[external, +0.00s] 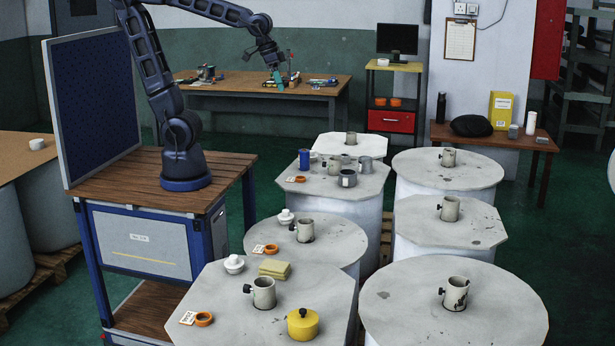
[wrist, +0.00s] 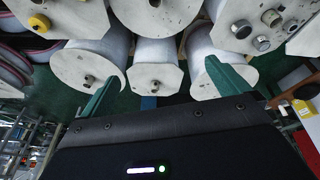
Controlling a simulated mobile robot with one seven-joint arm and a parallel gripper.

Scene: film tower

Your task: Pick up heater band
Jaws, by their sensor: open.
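No single item is plainly the heater band; I cannot tell which it is. Possible candidates are orange rings with white tags, such as the near orange ring (external: 204,319), and beige cylinders with dark side knobs, such as the near cylinder (external: 264,292). They sit on the pale drum tops in the external view. My gripper (external: 277,77) is raised above the far end of the drums, in front of the back bench in the picture. Its two teal fingers are spread and empty in the wrist view (wrist: 163,72). Drum tops lie beyond them there, well apart from the fingers.
The near left drum top (external: 225,280) also bears a yellow lidded pot (external: 303,323), a yellow pad (external: 274,269) and a white knob-shaped item (external: 234,264). A farther drum top bears a blue cylinder (external: 304,160) and several grey cups. Right drum tops are mostly bare.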

